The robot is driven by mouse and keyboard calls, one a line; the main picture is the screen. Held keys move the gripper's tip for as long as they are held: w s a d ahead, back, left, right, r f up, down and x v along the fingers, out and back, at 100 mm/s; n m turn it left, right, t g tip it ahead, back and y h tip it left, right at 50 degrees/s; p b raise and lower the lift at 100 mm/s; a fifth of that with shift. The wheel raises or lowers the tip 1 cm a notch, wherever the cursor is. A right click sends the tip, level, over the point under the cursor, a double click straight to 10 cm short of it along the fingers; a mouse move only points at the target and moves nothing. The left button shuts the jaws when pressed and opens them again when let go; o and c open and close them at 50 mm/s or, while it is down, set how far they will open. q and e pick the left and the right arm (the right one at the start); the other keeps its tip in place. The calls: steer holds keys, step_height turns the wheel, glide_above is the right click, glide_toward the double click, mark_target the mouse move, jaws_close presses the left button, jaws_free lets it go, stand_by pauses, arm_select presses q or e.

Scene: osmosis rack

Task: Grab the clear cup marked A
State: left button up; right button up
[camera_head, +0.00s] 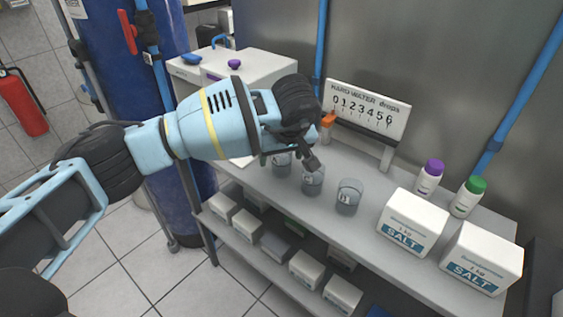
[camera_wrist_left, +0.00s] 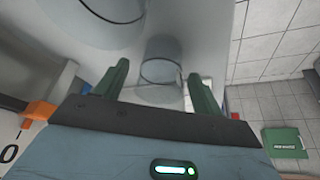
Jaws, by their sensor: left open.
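Three clear cups stand in a row on the grey shelf top (camera_head: 372,217) in the head view: a left cup (camera_head: 281,165), a middle cup (camera_head: 313,184) and a right cup (camera_head: 349,198). They carry small dark marks, and I cannot read for certain which is A. My left gripper (camera_head: 303,158) is over the left and middle cups and partly hides them. In the left wrist view the left gripper (camera_wrist_left: 158,73) is open, with a clear cup (camera_wrist_left: 162,72) between its fingertips in the picture. Contact cannot be told. A larger-looking clear cup (camera_wrist_left: 105,30) is close to the camera. My right gripper is not in view.
A hard water drops sign (camera_head: 367,110) stands behind the cups, with an orange item (camera_head: 328,120) beside it. Salt boxes (camera_head: 412,222) and bottles with purple (camera_head: 429,180) and green (camera_head: 467,198) caps stand to the right. A white box (camera_head: 262,68) is behind the arm.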

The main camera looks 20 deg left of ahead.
arm_select(q)
steer(key=shift+x, duration=1.15)
steer(key=shift+c, duration=0.3)
steer(key=c, duration=1)
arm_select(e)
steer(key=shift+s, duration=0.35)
arm_select(q)
steer(key=shift+r, duration=0.2)
steer(key=shift+r, duration=0.2)
steer(key=r, duration=0.3)
steer(key=shift+s, duration=0.2)
steer(key=s+r, duration=0.1)
steer(key=s, duration=1.4)
steer(key=shift+s+d+r+b, duration=0.15)
steer(key=shift+s+d+b, duration=0.1)
steer(key=shift+s+b, duration=0.1)
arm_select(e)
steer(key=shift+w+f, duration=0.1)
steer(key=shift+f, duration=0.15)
